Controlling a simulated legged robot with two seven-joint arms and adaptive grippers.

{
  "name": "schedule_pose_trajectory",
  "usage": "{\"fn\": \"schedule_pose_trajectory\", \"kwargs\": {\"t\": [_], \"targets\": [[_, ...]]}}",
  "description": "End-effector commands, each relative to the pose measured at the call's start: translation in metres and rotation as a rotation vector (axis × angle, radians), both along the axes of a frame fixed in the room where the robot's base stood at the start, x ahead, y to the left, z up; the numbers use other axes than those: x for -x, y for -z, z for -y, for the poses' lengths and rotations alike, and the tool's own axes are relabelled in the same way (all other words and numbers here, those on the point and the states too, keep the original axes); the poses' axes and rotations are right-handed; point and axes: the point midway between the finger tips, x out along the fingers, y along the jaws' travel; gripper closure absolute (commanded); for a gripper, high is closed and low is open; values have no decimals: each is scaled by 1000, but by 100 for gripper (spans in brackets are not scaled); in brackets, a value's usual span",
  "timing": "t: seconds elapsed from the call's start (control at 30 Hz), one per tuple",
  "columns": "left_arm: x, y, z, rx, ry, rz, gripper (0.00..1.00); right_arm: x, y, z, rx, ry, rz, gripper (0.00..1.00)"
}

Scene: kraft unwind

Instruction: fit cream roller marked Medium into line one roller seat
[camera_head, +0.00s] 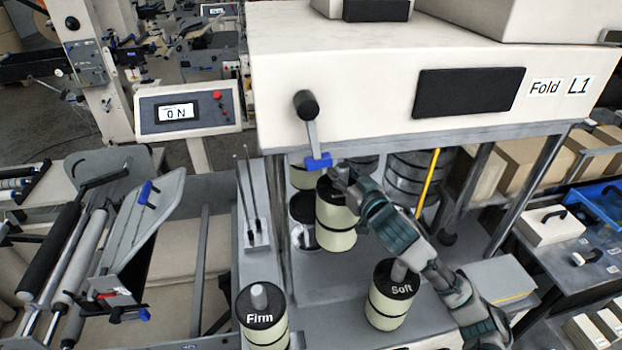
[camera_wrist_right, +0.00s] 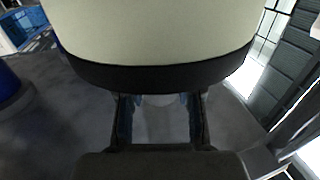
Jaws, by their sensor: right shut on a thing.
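A cream roller (camera_head: 335,222) with black end bands is in my right gripper (camera_head: 343,178), upright in front of the opening under the machine marked Fold L1. The gripper is shut at its top, and no label on it shows, so I cannot read Medium. In the right wrist view the cream roller (camera_wrist_right: 155,35) fills the top, with its black band just beyond the fingers (camera_wrist_right: 158,115). Cream rollers marked Firm (camera_head: 262,325) and Soft (camera_head: 389,303) stand upright on the grey surface. I cannot make out the line one roller seat. My left gripper is not in view.
The white Fold L1 housing (camera_head: 390,120) overhangs the work area, with a black-knobbed lever (camera_head: 306,105) and blue tip close to my gripper. Other black-and-cream cylinders stand behind the held roller. A yellow rod (camera_head: 428,183) and a metal post (camera_head: 525,190) stand to the right.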

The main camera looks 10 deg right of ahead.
Motion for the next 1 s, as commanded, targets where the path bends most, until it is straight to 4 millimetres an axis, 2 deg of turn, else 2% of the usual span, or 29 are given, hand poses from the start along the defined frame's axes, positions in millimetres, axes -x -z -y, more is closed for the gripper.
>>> {"fn": "schedule_pose_trajectory", "kwargs": {"t": [0.2,0.6,0.7,1.0], "targets": [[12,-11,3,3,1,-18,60,-35,-5,-10,-1,1,4,100],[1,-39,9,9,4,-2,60,-120,-6,-33,0,-1,4,100],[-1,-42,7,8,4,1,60,-132,-5,-34,-2,0,6,100],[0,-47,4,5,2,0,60,-149,-5,-38,-2,0,7,100]]}}
